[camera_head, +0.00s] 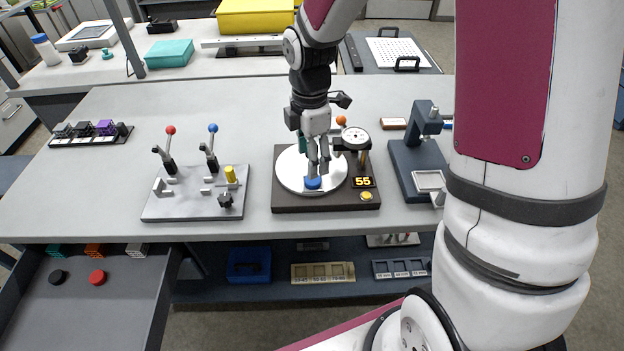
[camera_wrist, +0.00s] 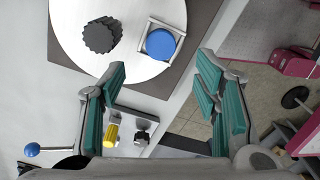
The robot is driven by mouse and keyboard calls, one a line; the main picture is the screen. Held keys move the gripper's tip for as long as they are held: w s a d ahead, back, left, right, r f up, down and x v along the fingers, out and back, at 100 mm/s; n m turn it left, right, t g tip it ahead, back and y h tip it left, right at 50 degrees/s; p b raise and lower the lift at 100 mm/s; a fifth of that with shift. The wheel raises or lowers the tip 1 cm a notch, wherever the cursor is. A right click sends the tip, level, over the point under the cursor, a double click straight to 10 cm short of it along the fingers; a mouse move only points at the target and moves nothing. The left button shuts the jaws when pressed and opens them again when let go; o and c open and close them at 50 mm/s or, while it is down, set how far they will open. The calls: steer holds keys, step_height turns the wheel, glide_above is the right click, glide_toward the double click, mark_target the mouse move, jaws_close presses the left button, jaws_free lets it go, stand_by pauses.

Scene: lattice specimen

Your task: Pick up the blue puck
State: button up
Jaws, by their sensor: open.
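The blue puck (camera_head: 313,183) lies near the front edge of a white round plate (camera_head: 288,173) on a dark base (camera_head: 290,203). In the wrist view the blue puck (camera_wrist: 161,43) sits within a pale three-sided bracket (camera_wrist: 181,27) on the white disc. My gripper (camera_head: 319,172) is above the front of the plate, close over the puck; in the head view its fingers partly cover that area. In the wrist view my gripper (camera_wrist: 163,80) has its teal-padded fingers wide apart, with nothing between them. The puck shows beyond the fingertips, apart from them.
A dark ridged round piece (camera_wrist: 102,35) stands on the disc beside the puck. A dial gauge (camera_head: 355,138) and a display reading 55 (camera_head: 363,182) are right of the plate.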

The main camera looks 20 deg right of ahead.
mark_target(313, 182)
steer(key=shift+d+f, duration=0.15)
steer(key=shift+f, duration=1.55)
steer(key=shift+d+f, duration=0.15)
steer(key=shift+f, duration=1.55)
steer(key=shift+c, duration=0.5)
steer(key=c, duration=0.9)
